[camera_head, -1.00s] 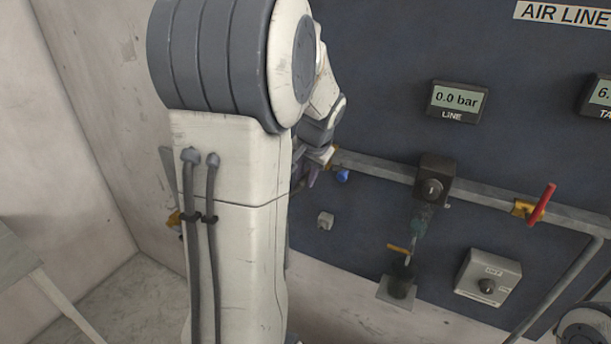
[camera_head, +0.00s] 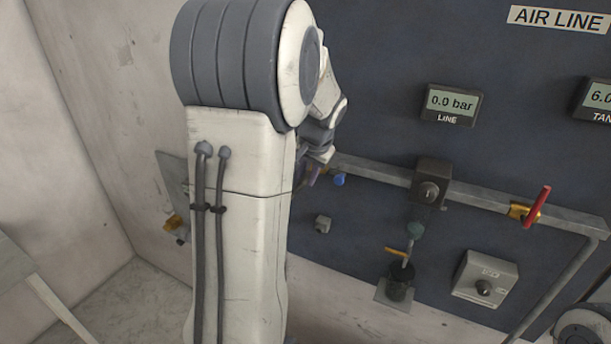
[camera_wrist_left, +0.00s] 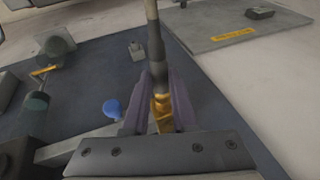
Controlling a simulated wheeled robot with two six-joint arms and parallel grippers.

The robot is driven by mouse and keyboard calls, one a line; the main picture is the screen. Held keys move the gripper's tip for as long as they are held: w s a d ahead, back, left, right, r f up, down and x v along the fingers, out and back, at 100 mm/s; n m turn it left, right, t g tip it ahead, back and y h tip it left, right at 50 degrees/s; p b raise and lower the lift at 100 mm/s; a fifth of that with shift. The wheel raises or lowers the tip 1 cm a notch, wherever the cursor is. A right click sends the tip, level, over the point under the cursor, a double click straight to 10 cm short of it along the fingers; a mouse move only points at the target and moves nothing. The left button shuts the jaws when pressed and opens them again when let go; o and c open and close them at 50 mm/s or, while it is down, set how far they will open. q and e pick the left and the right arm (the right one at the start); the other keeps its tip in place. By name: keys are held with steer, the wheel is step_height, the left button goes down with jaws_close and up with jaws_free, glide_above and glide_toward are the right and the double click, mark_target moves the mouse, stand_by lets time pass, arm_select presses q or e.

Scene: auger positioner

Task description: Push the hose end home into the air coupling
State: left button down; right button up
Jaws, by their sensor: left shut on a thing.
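My left gripper (camera_wrist_left: 159,84) has its two purple-grey fingers closed around the dark hose end (camera_wrist_left: 157,52) in the left wrist view. A brass-coloured piece (camera_wrist_left: 162,107) sits between the fingers, nearer the palm. I cannot tell whether it belongs to the hose end or to the air coupling, nor how far the hose is seated. The blue knob (camera_wrist_left: 113,108) at the pipe's end is just left of the fingers. In the head view the knob (camera_head: 339,181) is right beside the gripper (camera_head: 313,176), which my arm mostly hides. My right gripper is out of view.
A grey pipe (camera_head: 380,180) runs along the dark panel to a black valve block (camera_head: 431,184) and a red-handled valve (camera_head: 537,207). The line gauge (camera_head: 452,105) reads 0.0 bar. A switch box (camera_head: 486,279) and a small grey block (camera_head: 323,224) are below. A grey plate (camera_head: 172,177) is on the left wall.

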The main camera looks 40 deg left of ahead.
arm_select(q)
steer(key=shift+w, duration=0.45)
steer(key=c, duration=0.6)
jaws_free()
steer(key=shift+a, duration=0.1)
steer(key=shift+c, duration=0.2)
steer(key=shift+r, duration=0.3)
steer(key=b+v, duration=0.3)
steer(key=v, duration=0.7)
steer(key=shift+b, duration=0.35)
steer(key=shift+f, duration=0.1)
